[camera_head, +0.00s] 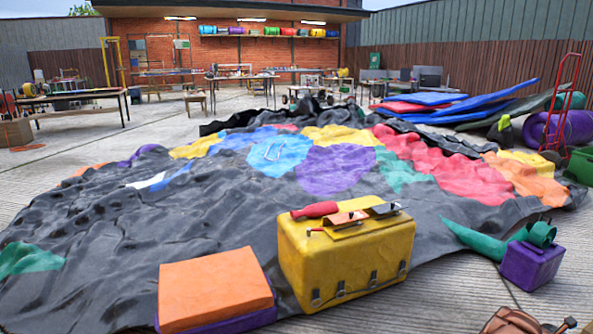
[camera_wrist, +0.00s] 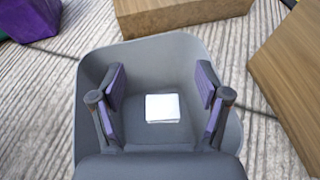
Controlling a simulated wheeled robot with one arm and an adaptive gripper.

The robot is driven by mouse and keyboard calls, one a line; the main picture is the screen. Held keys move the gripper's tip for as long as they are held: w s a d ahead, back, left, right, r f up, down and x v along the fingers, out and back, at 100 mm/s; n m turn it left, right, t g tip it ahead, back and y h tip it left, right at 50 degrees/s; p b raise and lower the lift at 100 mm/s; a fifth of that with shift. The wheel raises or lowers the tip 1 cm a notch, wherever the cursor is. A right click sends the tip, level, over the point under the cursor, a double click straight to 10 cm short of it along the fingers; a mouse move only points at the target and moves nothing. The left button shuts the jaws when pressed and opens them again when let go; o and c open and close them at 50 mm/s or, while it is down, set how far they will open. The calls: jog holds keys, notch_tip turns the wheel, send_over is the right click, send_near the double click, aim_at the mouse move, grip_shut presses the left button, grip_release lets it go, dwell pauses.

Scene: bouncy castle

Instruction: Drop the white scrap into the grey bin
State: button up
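The grey bin (camera_wrist: 191,49) fills the middle of the wrist view, seen from above. The white scrap (camera_wrist: 163,108), a small pale square, appears to lie on the bin's floor. My gripper (camera_wrist: 160,88) is over the bin, with one purple-padded finger on each side. Its fingers are wide apart, with clear gaps between them and the scrap, so it is open and empty. The near part of the bin is hidden by my gripper. I cannot make out the bin, the scrap or my gripper in the head view.
Brown box-like blocks stand beyond the bin (camera_wrist: 180,16) and to its right (camera_wrist: 290,75). A purple block (camera_wrist: 30,18) is at the upper left; it seems to be the one in the head view (camera_head: 532,266). A yellow case (camera_head: 345,255) and orange block (camera_head: 213,288) rest on the spread fabric (camera_head: 120,230).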

jog(key=shift+o, duration=0.9)
jog(key=shift+a, duration=0.1)
jog(key=v, duration=1.2)
